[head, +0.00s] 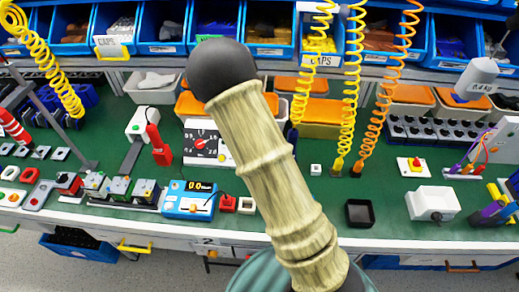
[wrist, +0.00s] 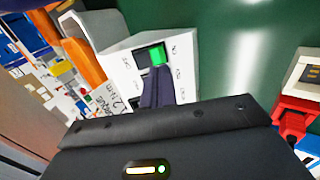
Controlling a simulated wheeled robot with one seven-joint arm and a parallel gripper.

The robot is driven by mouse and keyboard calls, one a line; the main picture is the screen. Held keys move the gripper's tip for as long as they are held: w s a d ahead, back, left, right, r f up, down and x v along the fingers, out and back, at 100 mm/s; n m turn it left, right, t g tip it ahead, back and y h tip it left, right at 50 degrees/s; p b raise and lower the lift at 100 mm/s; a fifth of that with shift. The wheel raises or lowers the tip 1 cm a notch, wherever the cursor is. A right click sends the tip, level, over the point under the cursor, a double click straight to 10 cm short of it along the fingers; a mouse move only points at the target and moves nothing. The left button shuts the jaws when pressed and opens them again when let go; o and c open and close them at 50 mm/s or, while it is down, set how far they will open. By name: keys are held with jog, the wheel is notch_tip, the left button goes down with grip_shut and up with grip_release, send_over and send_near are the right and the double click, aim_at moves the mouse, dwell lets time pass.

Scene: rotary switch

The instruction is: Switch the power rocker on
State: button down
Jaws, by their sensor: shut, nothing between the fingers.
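In the wrist view, a white box face carries the power rocker (wrist: 157,56), which shows a bright green part inside a dark frame. Small dark markings sit beside it, too blurred to read surely. My gripper (wrist: 157,72) has its dark fingers together, with the tips at the lower edge of the rocker and hiding part of it. I cannot tell whether they touch it. In the head view my arm crosses the middle and hides my gripper; I cannot make out the rocker there.
In the wrist view, a red device (wrist: 291,116) stands at the right and green bench surface lies behind. Coiled yellow cords (head: 351,80) hang above.

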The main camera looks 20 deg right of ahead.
jog(key=s+a+r, duration=0.2)
jog(key=s+r, duration=0.4)
jog(key=s, duration=0.2)
jog(key=shift+s+a+r, duration=0.3)
jog(key=shift+a+r, duration=0.1)
jog(key=shift+w, duration=0.2)
jog(key=shift+a, duration=0.1)
jog(key=s+d+r+m+g+y, duration=0.2)
jog(key=s+r+m+g, duration=0.2)
jog(key=s+r+m, duration=0.4)
jog(key=s+m, duration=0.3)
jog(key=m, duration=0.3)
jog(key=shift+d+r+g, duration=0.25)
jog(key=shift+r+g, duration=0.05)
dwell(1.4)
